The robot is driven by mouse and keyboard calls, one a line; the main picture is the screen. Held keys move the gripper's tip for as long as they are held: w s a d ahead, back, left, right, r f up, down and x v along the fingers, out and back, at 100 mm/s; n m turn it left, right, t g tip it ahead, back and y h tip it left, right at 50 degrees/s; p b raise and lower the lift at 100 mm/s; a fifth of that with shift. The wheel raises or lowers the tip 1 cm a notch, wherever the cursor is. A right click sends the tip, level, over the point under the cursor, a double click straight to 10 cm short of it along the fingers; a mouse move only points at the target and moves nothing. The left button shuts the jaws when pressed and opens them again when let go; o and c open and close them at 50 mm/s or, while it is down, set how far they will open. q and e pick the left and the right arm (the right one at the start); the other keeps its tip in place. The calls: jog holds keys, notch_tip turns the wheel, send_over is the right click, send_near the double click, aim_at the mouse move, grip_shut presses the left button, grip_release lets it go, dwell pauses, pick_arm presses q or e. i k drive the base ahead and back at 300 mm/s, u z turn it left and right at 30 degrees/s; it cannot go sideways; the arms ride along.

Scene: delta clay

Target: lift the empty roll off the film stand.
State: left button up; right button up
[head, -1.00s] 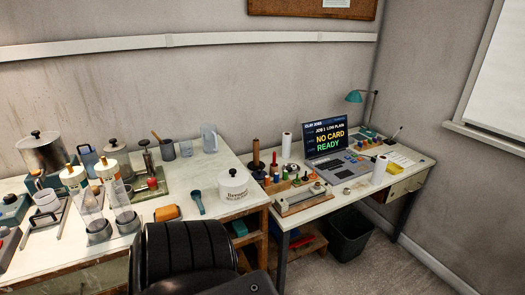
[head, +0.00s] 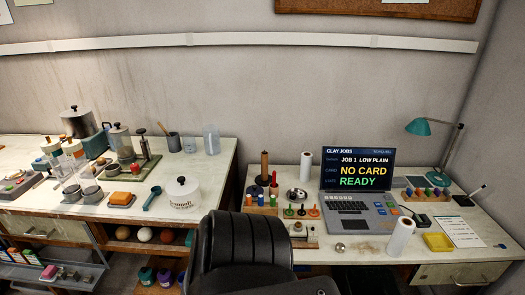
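A bare brown tube (head: 265,167) stands upright on a dark round base on the right desk, left of the laptop; it looks like the empty roll on the film stand (head: 264,181). A white roll (head: 306,166) stands upright to its right, beside the laptop. Another white roll (head: 400,237) stands near the desk's front, right of the laptop. Neither of my grippers shows in the head view.
A black chair (head: 243,252) stands before the gap between the desks. The laptop (head: 358,185) reads "NO CARD READY".

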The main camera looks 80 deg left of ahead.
aim_at(265, 159)
jog(key=u, duration=0.75)
jog(key=i, duration=1)
jog(key=u, duration=1.1)
